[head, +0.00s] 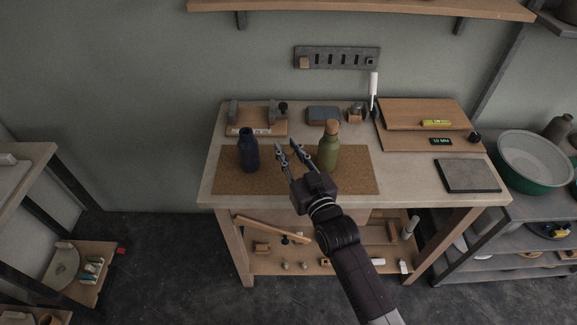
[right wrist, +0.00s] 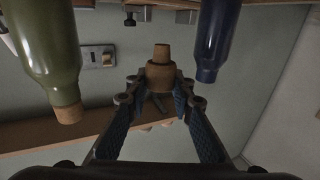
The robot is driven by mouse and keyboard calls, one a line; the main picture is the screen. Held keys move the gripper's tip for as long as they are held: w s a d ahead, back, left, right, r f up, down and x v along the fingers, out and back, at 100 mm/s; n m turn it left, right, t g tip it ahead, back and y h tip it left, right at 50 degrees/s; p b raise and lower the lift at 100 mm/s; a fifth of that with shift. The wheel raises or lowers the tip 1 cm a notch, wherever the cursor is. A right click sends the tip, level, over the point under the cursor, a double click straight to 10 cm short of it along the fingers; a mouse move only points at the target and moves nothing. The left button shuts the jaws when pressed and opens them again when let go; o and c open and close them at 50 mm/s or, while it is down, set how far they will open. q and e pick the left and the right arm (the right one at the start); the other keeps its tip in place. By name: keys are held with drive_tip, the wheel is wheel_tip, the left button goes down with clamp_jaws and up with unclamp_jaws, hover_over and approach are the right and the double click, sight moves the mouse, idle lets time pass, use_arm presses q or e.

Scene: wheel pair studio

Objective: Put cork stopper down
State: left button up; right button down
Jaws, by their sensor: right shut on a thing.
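My right gripper (head: 287,148) reaches over the cork mat (head: 350,183) between a dark blue bottle (head: 249,155) on the left and a green bottle (head: 328,152) on the right. In the right wrist view, where the scene hangs upside down, my right gripper (right wrist: 158,100) is shut on a brown cork stopper (right wrist: 160,76), narrower at its far end. The stopper is hard to make out in the head view. The green bottle (right wrist: 50,50) carries its own cork. The blue bottle (right wrist: 213,45) shows no cork. Both bottles stand upright, apart from the gripper. My left gripper is out of view.
The workbench (head: 420,190) holds a wooden fixture (head: 257,129) at back left, a grey block (head: 323,114), a sloped wooden board (head: 425,117) and a dark slab (head: 467,175) at right. The mat's front is free left of my arm.

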wheel_tip(320, 180, down, 6)
drive_tip(key=shift+f, duration=0.25)
drive_tip(key=shift+f+b, duration=0.2)
drive_tip(key=shift+b, duration=0.1)
drive_tip(key=c, duration=1.7)
unclamp_jaws()
drive_tip(key=shift+r, duration=0.1)
drive_tip(key=shift+r, duration=0.15)
drive_tip(key=v, duration=1.2)
